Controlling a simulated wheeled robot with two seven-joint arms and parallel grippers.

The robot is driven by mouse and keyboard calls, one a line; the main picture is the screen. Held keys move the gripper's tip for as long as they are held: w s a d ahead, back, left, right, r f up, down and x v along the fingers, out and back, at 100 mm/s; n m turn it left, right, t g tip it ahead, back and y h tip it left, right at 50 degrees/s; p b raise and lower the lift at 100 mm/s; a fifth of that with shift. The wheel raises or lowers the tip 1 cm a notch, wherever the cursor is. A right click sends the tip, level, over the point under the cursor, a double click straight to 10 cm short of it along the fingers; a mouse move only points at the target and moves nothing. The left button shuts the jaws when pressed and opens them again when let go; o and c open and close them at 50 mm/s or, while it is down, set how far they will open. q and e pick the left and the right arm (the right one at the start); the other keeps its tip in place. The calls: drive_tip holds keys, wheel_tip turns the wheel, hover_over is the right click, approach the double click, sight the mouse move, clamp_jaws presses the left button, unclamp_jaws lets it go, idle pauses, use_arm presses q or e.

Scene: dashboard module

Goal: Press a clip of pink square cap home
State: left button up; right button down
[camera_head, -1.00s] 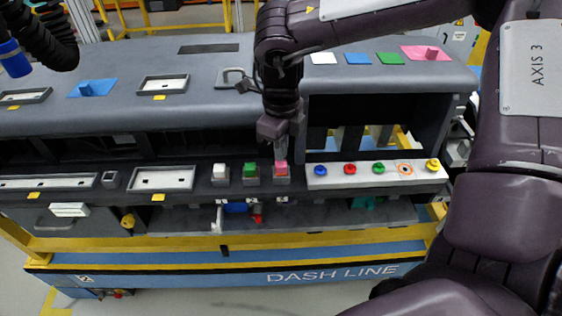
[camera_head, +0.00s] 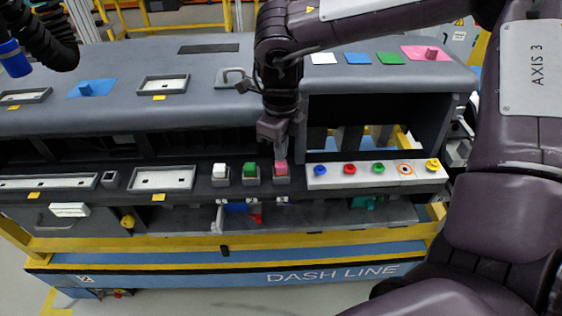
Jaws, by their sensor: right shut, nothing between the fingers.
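The pink square cap (camera_head: 281,168) sits on a small grey base in the row on the dashboard's front ledge. A green square cap (camera_head: 250,168) and a white square cap (camera_head: 219,169) stand on like bases to its left. My right gripper (camera_head: 281,157) points down with its fingers shut and empty. Its fingertips are at the top of the pink cap and appear to touch it. The fingers hide the cap's back part, and its clips are too small to make out. My left gripper is not in view.
A white strip (camera_head: 335,184) with several round coloured buttons lies just right of the pink cap. Rectangular trays (camera_head: 163,179) are set in the ledge at left. An open bay (camera_head: 365,120) lies behind the strip. Flat coloured squares, including a pink plate (camera_head: 427,53), lie on the top.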

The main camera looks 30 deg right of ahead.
drive_tip(key=shift+s+f+b, duration=0.1)
drive_tip(key=shift+f+b, duration=1)
drive_tip(key=shift+f, duration=0.15)
idle(0.7)
idle(0.4)
wheel_tip(320, 180, up, 8)
drive_tip(key=p, duration=0.5)
idle(0.6)
